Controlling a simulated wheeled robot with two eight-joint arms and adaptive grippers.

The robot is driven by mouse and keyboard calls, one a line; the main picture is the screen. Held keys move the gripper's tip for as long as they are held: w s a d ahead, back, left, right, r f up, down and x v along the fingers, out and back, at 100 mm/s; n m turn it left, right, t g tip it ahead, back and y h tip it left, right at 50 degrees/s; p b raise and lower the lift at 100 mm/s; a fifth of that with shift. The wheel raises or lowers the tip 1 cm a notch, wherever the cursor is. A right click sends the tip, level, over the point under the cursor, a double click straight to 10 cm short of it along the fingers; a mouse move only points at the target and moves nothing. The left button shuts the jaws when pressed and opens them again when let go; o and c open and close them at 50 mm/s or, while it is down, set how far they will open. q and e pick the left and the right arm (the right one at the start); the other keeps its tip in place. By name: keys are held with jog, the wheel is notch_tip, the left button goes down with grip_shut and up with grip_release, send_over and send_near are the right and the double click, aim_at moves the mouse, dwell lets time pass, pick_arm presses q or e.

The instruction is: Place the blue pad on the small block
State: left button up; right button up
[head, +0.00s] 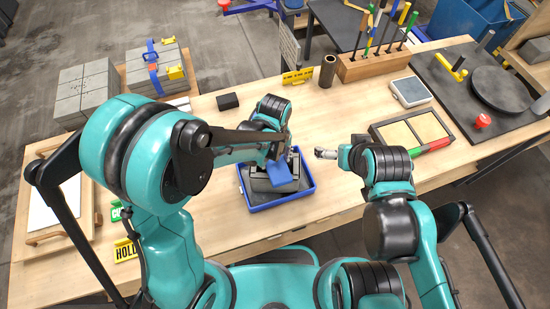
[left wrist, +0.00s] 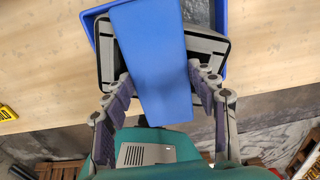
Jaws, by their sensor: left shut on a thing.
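The blue pad (head: 283,181) hangs over a grey block (head: 258,184) that sits in a blue tray (head: 243,204). My left gripper (head: 277,151) is shut on the pad from above. In the left wrist view the pad (left wrist: 152,60) lies between the two fingers (left wrist: 160,98) and hides the middle of the grey-and-black block (left wrist: 203,44). I cannot tell if the pad touches the block. A small dark block (head: 228,101) lies apart on the table behind the tray. My right gripper (head: 322,153) is right of the tray, holding nothing visible; its opening is unclear.
A wooden rack of tools (head: 372,66), a dark cylinder (head: 327,72) and a scale (head: 411,92) stand toward the back right. A divided tray (head: 411,131) is at the right. Grey blocks (head: 87,93) stand beyond the left edge. The table between tray and cylinder is clear.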

aim_at(275, 161)
pick_arm(q)
jog(key=shift+f, duration=0.15)
jog(key=o, duration=1.2)
jog(key=shift+o, duration=0.2)
jog(key=shift+r, duration=0.45)
notch_tip(275, 161, up, 12)
jog(key=f+p, duration=0.1)
jog(key=p, duration=0.2)
jog(key=s+a+r+n+t, duration=0.3)
jog(key=a+n, duration=0.6)
jog(key=n, duration=0.7)
jog(key=s+a+r+n+t, duration=0.3)
jog(key=a+n, duration=0.6)
jog(key=n, duration=0.7)
jog(key=shift+s+a+r+t, duration=0.2)
jog(key=shift+r+t, duration=0.4)
jog(key=shift+r, duration=0.2)
